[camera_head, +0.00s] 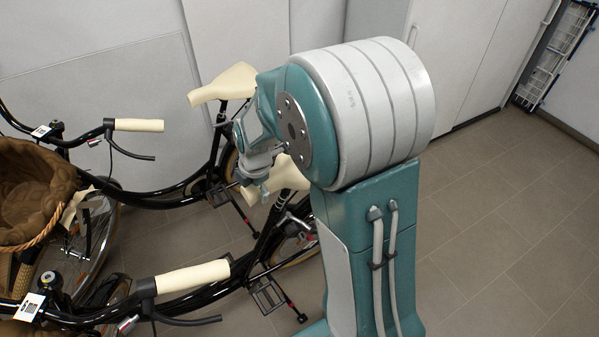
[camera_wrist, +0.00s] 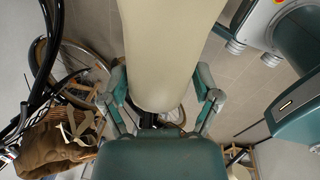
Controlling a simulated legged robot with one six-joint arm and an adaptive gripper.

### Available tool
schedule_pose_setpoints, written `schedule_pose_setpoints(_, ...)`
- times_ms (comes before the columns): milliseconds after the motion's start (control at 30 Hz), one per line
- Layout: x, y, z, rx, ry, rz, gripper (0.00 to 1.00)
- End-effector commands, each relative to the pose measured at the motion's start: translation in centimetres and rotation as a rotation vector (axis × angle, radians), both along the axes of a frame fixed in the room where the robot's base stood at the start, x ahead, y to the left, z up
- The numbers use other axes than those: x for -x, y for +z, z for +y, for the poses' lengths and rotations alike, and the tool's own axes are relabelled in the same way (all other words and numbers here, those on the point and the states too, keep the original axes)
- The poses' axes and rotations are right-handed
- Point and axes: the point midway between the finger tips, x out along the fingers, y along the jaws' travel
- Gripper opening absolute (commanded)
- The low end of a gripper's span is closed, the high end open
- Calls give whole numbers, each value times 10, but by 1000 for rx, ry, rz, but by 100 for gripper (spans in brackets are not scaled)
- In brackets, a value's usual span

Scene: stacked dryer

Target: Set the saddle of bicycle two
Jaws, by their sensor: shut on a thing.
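The near bicycle (camera_head: 185,300) is black, with a cream saddle (camera_head: 285,177) partly hidden by my arm. My gripper (camera_head: 258,184) is shut on this saddle. In the wrist view the saddle (camera_wrist: 170,45) fills the top middle, with one finger on each side of it. The far bicycle (camera_head: 165,198) has a matching cream saddle (camera_head: 222,84) on a tall post, apart from my gripper. White cards hang at both handlebars; I cannot read the markings surely, so I cannot tell which bicycle is number two.
Cream handlebar grips (camera_head: 192,277) and brake levers stick out on the left. A brown lined basket (camera_head: 35,190) is at the left edge. White wall panels stand behind. Tiled floor (camera_head: 500,230) is clear on the right.

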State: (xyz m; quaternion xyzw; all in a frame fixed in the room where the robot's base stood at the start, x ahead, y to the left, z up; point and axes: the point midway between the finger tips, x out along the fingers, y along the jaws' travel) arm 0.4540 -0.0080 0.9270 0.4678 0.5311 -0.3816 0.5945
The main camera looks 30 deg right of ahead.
Motion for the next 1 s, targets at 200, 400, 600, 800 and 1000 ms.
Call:
schedule_pose_setpoints(200,-4,6,0,0,2,-16,23)
schedule_pose_setpoints(400,-4,6,1,0,2,-16,23)
schedule_pose_setpoints(600,-4,5,0,0,2,-13,100)
schedule_pose_setpoints(800,-3,3,0,0,1,-6,100)
schedule_pose_setpoints(1000,-2,7,-1,0,1,-5,100)
